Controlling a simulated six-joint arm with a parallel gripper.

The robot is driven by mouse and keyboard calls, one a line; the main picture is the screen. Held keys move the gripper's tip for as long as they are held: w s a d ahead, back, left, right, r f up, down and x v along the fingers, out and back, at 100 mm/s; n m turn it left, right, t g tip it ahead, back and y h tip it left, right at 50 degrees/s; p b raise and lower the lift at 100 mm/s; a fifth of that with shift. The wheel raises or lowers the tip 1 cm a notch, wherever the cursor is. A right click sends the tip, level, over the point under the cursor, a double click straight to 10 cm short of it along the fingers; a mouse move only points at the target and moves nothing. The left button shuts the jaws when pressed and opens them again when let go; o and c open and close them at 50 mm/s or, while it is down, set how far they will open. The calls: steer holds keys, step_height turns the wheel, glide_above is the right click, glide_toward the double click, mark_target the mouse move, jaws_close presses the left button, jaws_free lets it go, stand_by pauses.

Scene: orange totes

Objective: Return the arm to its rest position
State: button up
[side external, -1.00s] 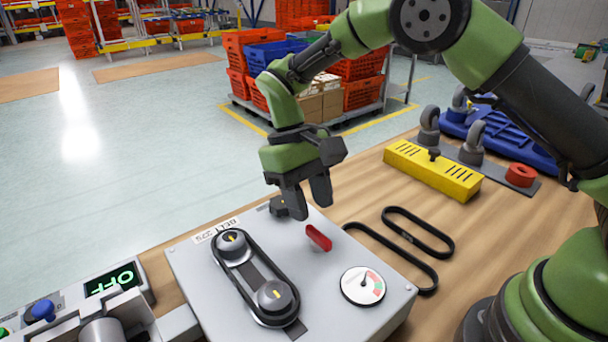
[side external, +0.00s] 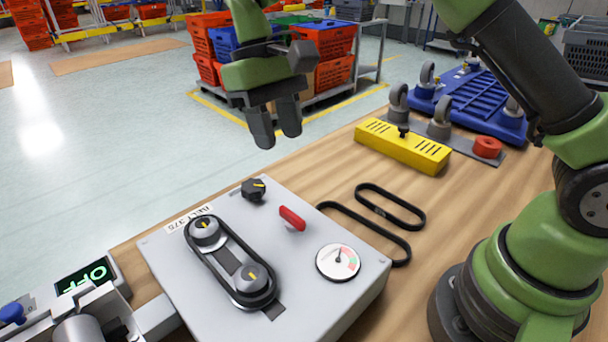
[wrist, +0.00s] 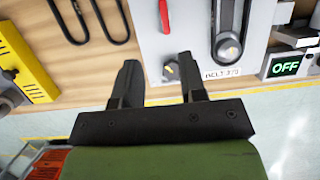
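My gripper (side external: 276,132) is raised above the far edge of the grey belt box (side external: 300,258), clear of it. Its two dark fingers are apart with nothing between them. The wrist view also shows my gripper (wrist: 158,72) open and empty, with the box beyond the fingertips. On the box, a black belt (side external: 225,270) runs around two pulleys. The upper part of my arm is partly out of frame.
Two loose black belts (side external: 392,206) lie on the wooden table. An "OFF" display (side external: 87,277) is at left. Orange totes (side external: 325,75) stand behind the table.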

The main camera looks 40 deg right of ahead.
steer(key=s+d+r+m+t+y, duration=0.1)
steer(key=s+d+r+t, duration=0.15)
steer(key=s+r, duration=0.2)
steer(key=s+d+r+m+t, duration=0.1)
steer(key=s+d+r+t, duration=0.1)
steer(key=s+r+t, duration=0.3)
steer(key=s+d+m+t, duration=0.2)
steer(key=s+t, duration=0.1)
steer(key=s, duration=0.6)
steer(key=shift+s+d+r+y, duration=0.2)
steer(key=shift+s+d+y, duration=0.15)
steer(key=shift+d+y, duration=0.05)
stand_by(0.8)
